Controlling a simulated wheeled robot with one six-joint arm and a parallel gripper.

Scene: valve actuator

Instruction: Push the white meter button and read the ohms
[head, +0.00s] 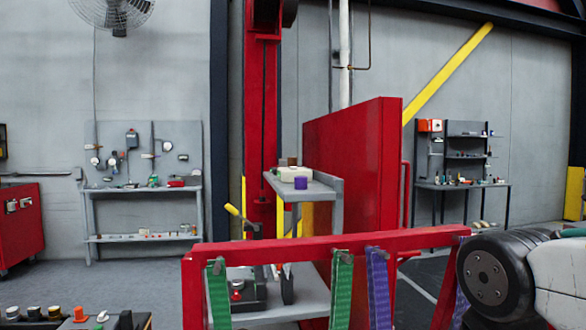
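No meter with a readable ohms display can be made out in the head view. At the bottom left, a dark panel (68,324) cut off by the frame edge carries several small knobs and buttons. One small white piece (102,317) stands on it beside an orange one (79,314); whether it is a meter button I cannot tell. A dark grey device with a red knob (237,290) sits on the low shelf behind the red rail. My gripper is out of view; a black and white part of my arm shows at the right.
A red rail (330,247) with green and purple straps crosses close in front. Behind it stand a red panel (345,170) and a grey shelf (305,189) holding a purple block. Workbenches line the back wall at left (145,188) and right (465,186). Grey floor shows at left.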

